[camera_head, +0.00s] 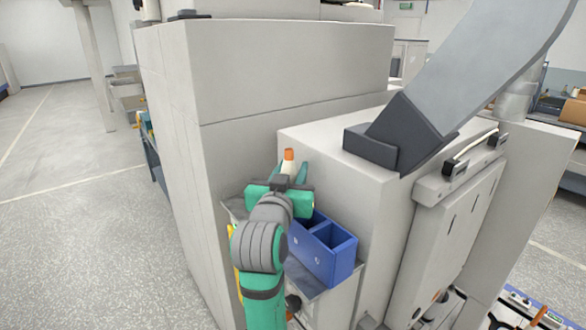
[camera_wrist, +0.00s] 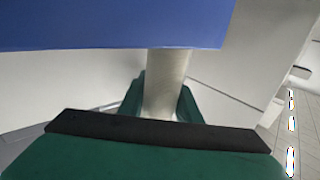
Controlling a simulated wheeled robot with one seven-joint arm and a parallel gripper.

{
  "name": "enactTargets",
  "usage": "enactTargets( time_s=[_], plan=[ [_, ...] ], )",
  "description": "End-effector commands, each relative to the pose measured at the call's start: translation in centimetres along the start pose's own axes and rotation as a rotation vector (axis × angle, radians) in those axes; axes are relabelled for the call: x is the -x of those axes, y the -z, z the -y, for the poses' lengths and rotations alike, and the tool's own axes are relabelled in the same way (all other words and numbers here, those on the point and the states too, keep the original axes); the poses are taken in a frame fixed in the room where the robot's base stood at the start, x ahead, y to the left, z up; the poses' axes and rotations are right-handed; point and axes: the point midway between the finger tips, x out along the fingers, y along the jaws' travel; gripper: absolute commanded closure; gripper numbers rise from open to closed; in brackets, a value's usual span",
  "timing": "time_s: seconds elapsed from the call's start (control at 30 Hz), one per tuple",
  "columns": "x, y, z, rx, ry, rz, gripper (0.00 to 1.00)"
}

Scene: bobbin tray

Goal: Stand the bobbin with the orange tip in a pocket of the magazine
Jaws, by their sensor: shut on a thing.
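My gripper (camera_head: 288,180) is green and shut on the bobbin with the orange tip (camera_head: 289,156). The bobbin's white body stands upright between the fingers, tip up, in the head view. In the wrist view a pale bobbin (camera_wrist: 166,80) shows between the green fingers, its upper end hidden behind the blue magazine wall. The blue magazine (camera_head: 331,262) sits on a grey shelf to the right of and below my gripper. At least two open pockets show in it. Its left part is hidden behind my arm. In the wrist view the magazine (camera_wrist: 110,25) fills the top.
A grey shelf (camera_head: 310,289) carries the magazine. A large beige machine housing (camera_head: 285,65) stands behind, and a lower beige cabinet (camera_head: 330,150) rises right behind the shelf. A grey chute (camera_head: 460,80) slopes above right. Open floor (camera_head: 90,220) lies left.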

Motion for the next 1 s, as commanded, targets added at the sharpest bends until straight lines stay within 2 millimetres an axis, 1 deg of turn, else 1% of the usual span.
enactTargets(
  time_s=[0.4,0.43,0.47,0.5,0.87,1.0],
  plan=[
    [0.0,0.0,0.0,0.0,0.0,0.0,0.93],
    [0.0,0.0,0.0,0.0,0.0,0.0,0.65],
    [0.0,0.0,0.0,0.0,0.0,0.0,0.58],
    [0.0,0.0,0.0,0.0,0.0,0.0,0.48],
    [0.1,0.0,-0.1,0.0,-0.002,0.0,0.48],
    [1.2,0.0,0.0,0.0,-0.001,0.0,0.48]
  ],
)
